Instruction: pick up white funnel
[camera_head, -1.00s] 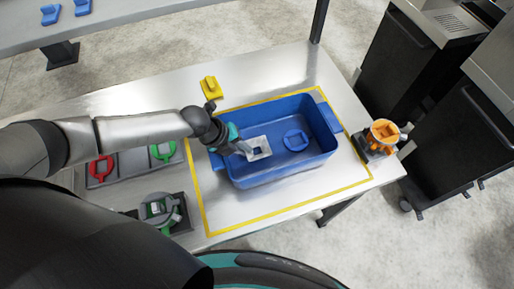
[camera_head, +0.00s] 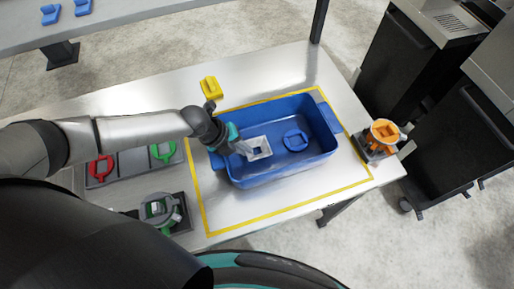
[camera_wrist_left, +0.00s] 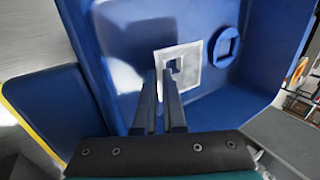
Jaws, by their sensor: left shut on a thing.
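The white funnel (camera_head: 262,146) shows as a white square piece with a square hole, at the left part of the blue bin (camera_head: 290,171). It also shows in the left wrist view (camera_wrist_left: 189,72), just beyond the fingertips. My left gripper (camera_head: 244,149) reaches over the bin's left wall and is shut on the funnel's near side. In the left wrist view the two fingers (camera_wrist_left: 163,84) lie close together at the funnel. I cannot tell whether the funnel touches the bin floor. My right gripper is not in view.
A blue ring-shaped piece (camera_head: 296,139) lies in the bin, right of the funnel. A yellow piece (camera_head: 210,88) stands behind the bin. Red (camera_head: 101,168) and green (camera_head: 162,152) pieces are at the left. An orange piece (camera_head: 385,131) sits at the table's right edge.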

